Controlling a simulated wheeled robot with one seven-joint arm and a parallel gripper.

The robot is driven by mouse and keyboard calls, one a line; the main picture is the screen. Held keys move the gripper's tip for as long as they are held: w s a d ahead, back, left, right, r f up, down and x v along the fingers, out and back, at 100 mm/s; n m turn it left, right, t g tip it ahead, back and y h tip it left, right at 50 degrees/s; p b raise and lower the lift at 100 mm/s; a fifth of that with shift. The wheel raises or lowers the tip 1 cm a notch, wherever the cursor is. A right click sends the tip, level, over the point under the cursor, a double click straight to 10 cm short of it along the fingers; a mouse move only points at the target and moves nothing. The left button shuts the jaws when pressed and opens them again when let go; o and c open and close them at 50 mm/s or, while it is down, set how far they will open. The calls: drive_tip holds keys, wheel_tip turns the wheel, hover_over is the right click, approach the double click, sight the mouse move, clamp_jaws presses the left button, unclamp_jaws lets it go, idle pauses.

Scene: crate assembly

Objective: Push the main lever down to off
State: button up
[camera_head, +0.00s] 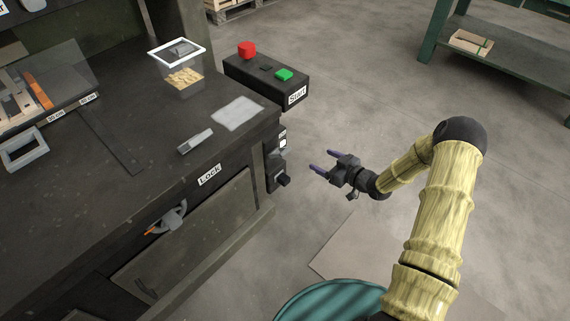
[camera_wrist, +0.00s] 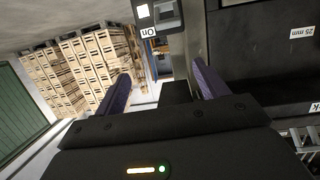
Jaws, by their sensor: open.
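The main lever (camera_head: 284,180) is a dark block sticking out of a narrow switch panel (camera_head: 273,166) on the bench's right side. A small label and a white square show above it. In the wrist view, which appears upside down, the panel (camera_wrist: 167,14) is at the top edge with its "On" label, and the lever is not clearly told apart. My gripper (camera_head: 322,162) is open and empty, to the right of the panel and apart from it, with purple fingers pointing at it. Both fingers also show in the wrist view (camera_wrist: 160,84).
The bench (camera_head: 90,175) carries a clear bin (camera_head: 180,84) of pale pieces. A box with red and green buttons (camera_head: 265,78), marked Start, juts out above the panel. A drawer marked Lock (camera_head: 190,235) is on the front.

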sight(286, 152)
wheel_tip(286, 152, down, 6)
drive_tip(key=s+t+y+b, duration=0.1)
drive_tip(key=y+b, duration=0.1)
drive_tip(key=b, duration=0.1)
drive_tip(key=shift+s+a+f+y, duration=0.15)
drive_tip(key=shift+a+y, duration=0.05)
drive_tip(key=shift+y, duration=0.2)
drive_tip(key=b+x, duration=0.4)
drive_tip(key=x, duration=1.2)
drive_tip(key=shift+a+b, duration=0.2)
drive_tip(key=shift+b, duration=0.1)
drive_tip(key=shift+w+a, duration=0.4)
drive_tip(key=shift+w, duration=0.1)
